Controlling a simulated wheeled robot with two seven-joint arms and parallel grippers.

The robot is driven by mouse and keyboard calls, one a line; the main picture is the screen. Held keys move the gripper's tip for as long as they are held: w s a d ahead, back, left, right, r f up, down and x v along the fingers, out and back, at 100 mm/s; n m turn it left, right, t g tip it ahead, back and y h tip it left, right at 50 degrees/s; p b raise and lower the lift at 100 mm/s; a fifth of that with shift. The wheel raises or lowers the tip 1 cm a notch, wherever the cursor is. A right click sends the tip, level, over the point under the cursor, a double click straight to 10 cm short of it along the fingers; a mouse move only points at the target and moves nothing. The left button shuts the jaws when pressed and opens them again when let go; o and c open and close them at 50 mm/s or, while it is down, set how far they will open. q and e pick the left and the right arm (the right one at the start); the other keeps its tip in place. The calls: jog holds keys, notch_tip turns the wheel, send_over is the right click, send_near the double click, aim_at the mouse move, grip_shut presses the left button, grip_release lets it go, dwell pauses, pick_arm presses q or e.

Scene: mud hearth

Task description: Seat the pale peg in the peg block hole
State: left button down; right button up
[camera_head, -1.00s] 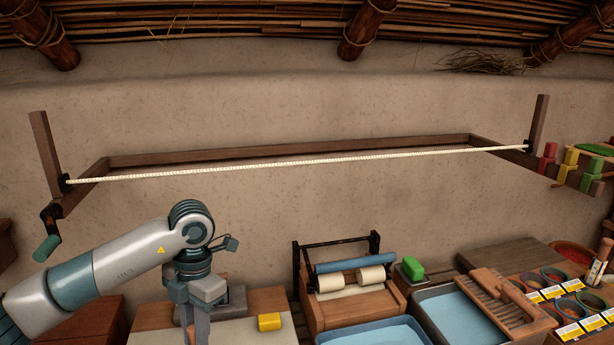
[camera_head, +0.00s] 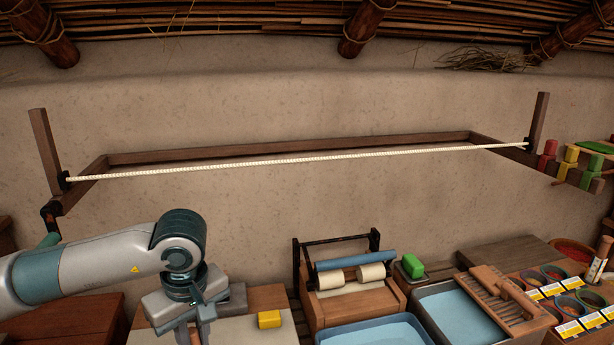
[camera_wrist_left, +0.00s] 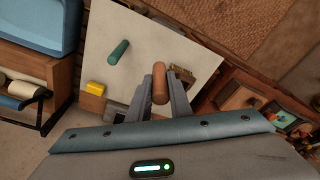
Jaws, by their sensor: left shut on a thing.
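My left gripper (camera_wrist_left: 160,90) is shut on an orange-brown wooden peg (camera_wrist_left: 159,82), held between its two fingers in the left wrist view. I cannot tell whether this is the pale peg. In the head view my left arm comes down over the pale board (camera_head: 240,330), the fingers cut off at the bottom edge. A teal peg (camera_wrist_left: 119,51) lies on the board in the wrist view. A brown block-like thing (camera_wrist_left: 186,75) shows partly behind the right-hand finger; I cannot make out a hole in it. My right gripper is in neither view.
A yellow block (camera_head: 269,320) sits on the board. A wooden stand with rollers (camera_head: 355,290), a blue tray (camera_head: 380,333) and a green block (camera_head: 412,266) stand to the right. A pale cord (camera_head: 300,162) stretches across a wooden frame above.

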pick_arm(q)
jog(key=s+m, duration=0.1)
jog(key=m, duration=0.2)
jog(key=m+h, duration=0.1)
jog(key=m, duration=0.2)
jog(key=s+m, duration=0.1)
jog(key=m, duration=0.2)
jog(key=shift+s+r+t, duration=0.25)
jog(key=shift+s+t, duration=0.05)
